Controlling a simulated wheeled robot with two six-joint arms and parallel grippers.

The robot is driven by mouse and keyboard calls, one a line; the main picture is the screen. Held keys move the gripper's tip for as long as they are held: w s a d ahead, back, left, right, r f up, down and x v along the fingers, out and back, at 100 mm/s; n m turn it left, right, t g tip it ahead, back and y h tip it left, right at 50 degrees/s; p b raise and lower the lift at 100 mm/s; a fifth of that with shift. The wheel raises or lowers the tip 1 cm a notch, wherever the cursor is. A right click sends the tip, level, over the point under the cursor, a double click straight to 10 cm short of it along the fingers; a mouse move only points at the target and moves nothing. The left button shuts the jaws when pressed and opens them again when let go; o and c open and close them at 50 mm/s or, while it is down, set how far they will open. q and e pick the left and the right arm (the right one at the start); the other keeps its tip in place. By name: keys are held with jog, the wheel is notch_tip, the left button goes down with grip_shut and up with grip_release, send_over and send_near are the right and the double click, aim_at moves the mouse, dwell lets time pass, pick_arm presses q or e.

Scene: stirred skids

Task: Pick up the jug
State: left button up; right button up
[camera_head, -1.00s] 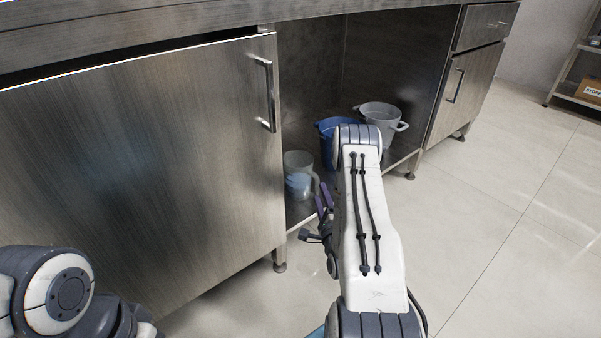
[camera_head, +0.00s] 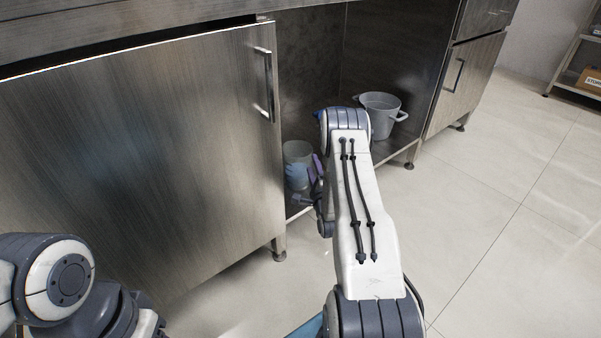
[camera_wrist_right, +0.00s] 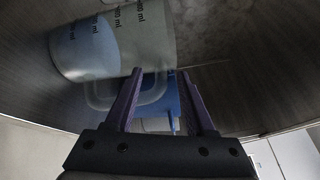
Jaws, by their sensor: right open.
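The jug (camera_head: 297,153) is a pale, translucent measuring jug, standing on the cabinet's low shelf just right of the closed door. In the right wrist view the jug (camera_wrist_right: 112,42) shows dark "ml" marks, a bluish part and a loop handle. My right gripper (camera_wrist_right: 160,74) is open, its purple fingers reaching to the handle. The handle's outer part shows between the fingers; I cannot tell whether they touch it. In the head view the right gripper (camera_head: 316,168) is beside the jug's right side, partly hidden by my arm. My left gripper is out of view.
A grey two-handled pot (camera_head: 382,116) stands farther back on the shelf. A blue container (camera_wrist_right: 174,96) is behind the handle, mostly hidden by my arm in the head view. The metal door (camera_head: 150,150) with its bar handle closes off the left. The floor at right is clear.

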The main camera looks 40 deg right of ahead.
grip_shut()
dwell(1.3)
